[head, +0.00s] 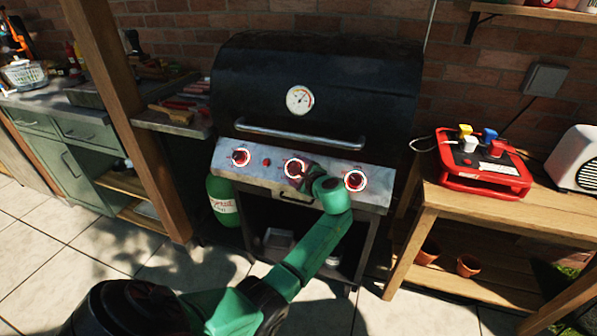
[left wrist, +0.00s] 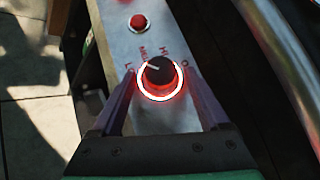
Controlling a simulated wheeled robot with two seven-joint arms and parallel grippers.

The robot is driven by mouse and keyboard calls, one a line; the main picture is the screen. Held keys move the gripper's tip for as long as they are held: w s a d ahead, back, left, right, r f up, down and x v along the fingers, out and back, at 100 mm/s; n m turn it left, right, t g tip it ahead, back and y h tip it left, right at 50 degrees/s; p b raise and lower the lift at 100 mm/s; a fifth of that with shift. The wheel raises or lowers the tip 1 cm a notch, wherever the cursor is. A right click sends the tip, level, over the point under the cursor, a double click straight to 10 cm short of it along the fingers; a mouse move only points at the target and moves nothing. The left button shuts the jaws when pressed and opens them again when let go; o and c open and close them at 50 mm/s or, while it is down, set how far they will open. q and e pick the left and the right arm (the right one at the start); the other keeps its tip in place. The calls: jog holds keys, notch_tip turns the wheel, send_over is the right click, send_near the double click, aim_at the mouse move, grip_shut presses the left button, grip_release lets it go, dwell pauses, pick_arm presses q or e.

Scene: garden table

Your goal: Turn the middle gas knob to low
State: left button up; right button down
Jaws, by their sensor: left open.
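The middle gas knob (head: 294,168) sits on the grill's silver control panel (head: 262,178), ringed by a red-lit light. It also shows in the left wrist view (left wrist: 160,72), black with a white mark on its left side, pointing roughly between the LO and MED labels. HI is printed above it and a partly hidden O to its right. My left gripper (left wrist: 158,80) is open, with one finger on each side of the knob; contact cannot be told. In the head view the gripper (head: 308,172) partly covers the knob's right side. My right gripper is not in view.
Left (head: 240,157) and right (head: 355,180) knobs glow red too. A red button (head: 267,162) lies between the left and middle knobs. The lid handle (head: 298,135) runs above the panel. A green gas bottle (head: 222,200) stands below left, a wooden bench (head: 470,212) at right.

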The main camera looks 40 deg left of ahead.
pick_arm(q)
jog(key=v, duration=1.4)
jog(key=shift+s+d, duration=0.15)
jog(key=shift+d, duration=0.05)
notch_tip(320, 180, down, 20)
jog(key=d+m+h+p, duration=0.1)
jog(key=d+h+p, duration=0.15)
jog(key=h, duration=0.25)
jog(key=s+d+f+n+g+h+p, duration=0.1)
jog(key=s+f+h, duration=0.1)
jog(key=s+f, duration=0.35)
jog(key=s+d+f+n+g+h, duration=0.1)
jog(key=s+f+h, duration=0.15)
jog(key=f, duration=0.55)
jog(key=s+f+n+g+h+p, duration=0.1)
jog(key=s+f+n, duration=0.2)
jog(key=s, duration=0.8)
jog(key=s+f+n+g+h, duration=0.1)
jog(key=s+f+n, duration=0.2)
jog(key=s+f, duration=0.4)
jog(key=s+f+n+g+h+p, duration=0.1)
jog(key=s+f+n, duration=0.2)
jog(key=s, duration=1.1)
notch_tip(320, 180, down, 2)
jog(key=shift+s+a+n+p, duration=0.3)
jog(key=shift+a+n, duration=0.05)
jog(key=shift+n, duration=0.05)
